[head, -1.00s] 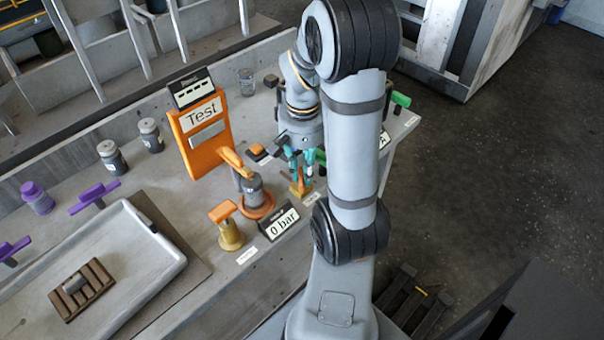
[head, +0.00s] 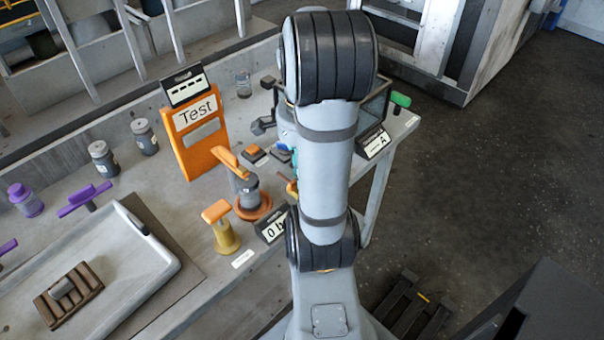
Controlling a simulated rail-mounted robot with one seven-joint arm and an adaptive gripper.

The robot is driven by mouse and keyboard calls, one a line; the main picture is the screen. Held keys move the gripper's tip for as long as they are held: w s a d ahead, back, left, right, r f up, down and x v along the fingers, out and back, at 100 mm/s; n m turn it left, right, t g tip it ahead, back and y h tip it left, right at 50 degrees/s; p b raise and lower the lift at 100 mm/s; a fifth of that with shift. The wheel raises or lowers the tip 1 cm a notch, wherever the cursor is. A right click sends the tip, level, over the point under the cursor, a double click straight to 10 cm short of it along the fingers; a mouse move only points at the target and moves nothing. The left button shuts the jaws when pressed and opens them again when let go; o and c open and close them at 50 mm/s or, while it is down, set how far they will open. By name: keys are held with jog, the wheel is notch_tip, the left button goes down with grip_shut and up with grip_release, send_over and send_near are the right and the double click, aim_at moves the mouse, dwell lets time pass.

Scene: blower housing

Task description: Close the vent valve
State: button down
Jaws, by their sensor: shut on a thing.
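A small brass valve with an orange handle (head: 292,188) shows only as a sliver at the left edge of my arm. A teal bit of my gripper (head: 295,161) shows just above it; the fingertips are hidden behind my arm. My gripper is shut on this valve's handle, though the contact itself is covered. I cannot read which valve is the vent, nor see the handle's angle. Another brass valve with an orange T-handle (head: 222,228) stands free to the left, with a small white tag in front. The pressure display (head: 272,226) is partly covered by my arm.
An orange Test stand (head: 199,135) and an orange-handled pump (head: 248,190) stand close to the left. A grey tray (head: 150,255) lies further left. Behind my arm are a clear box (head: 374,105) and a green handle (head: 401,101).

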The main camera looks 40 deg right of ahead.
jog(key=shift+m, duration=0.3)
dwell(0.4)
jog(key=c, duration=1.6)
grip_release()
jog(key=shift+c, duration=0.2)
jog(key=shift+r, duration=0.15)
notch_tip(320, 180, up, 12)
jog(key=shift+f, duration=0.2)
notch_tip(320, 180, down, 12)
